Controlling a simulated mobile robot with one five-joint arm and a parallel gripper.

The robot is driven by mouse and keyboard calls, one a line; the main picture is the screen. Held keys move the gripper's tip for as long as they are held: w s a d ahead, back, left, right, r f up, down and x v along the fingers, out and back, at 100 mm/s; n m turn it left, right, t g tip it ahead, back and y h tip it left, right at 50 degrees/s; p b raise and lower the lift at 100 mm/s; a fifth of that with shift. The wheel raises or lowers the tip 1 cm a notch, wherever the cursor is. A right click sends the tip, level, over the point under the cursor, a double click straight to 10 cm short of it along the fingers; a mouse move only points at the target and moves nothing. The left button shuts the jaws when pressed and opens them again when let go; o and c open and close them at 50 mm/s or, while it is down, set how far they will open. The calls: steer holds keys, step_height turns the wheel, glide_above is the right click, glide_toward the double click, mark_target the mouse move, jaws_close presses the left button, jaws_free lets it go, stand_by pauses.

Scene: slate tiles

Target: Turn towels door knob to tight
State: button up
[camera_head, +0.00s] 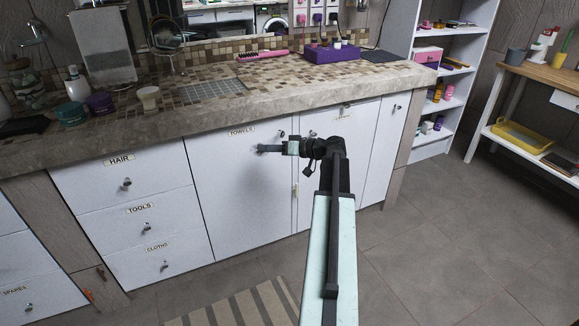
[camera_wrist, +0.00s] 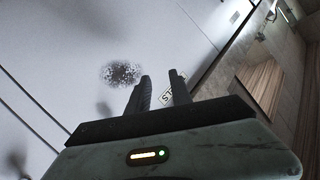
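The white towels door (camera_head: 235,200) carries a TOWELS label (camera_head: 242,131) at its top and looks shut. A small knob (camera_head: 282,134) sits near its top right corner, just above my gripper's wrist part. My gripper (camera_head: 261,149) is in front of the upper door, pointing left, below and left of that knob. In the wrist view, my gripper's fingers (camera_wrist: 161,82) stand apart with nothing visible between them. A speckled dark round patch (camera_wrist: 121,73) shows beyond the left finger; I cannot tell if it is the knob. The knob's turn setting is too small to read.
A stone counter (camera_head: 330,85) overhangs the doors. Drawers labelled HAIR (camera_head: 120,160), TOOLS and CLOTHS are to the left. Another white door (camera_head: 340,180) is to the right, partly behind my arm. A label beginning ST (camera_wrist: 173,87) shows behind the fingers.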

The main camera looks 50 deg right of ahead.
mark_target(281, 133)
steer(key=s+d+m+t+h+b, duration=0.1)
steer(key=s+d+t, duration=0.15)
steer(key=d, duration=0.35)
steer(key=s+d+t+h+b, duration=0.1)
steer(key=s+d+b, duration=0.1)
steer(key=s+d, duration=0.3)
steer(key=w, duration=0.8)
steer(key=shift+w+a, duration=0.2)
jaws_close()
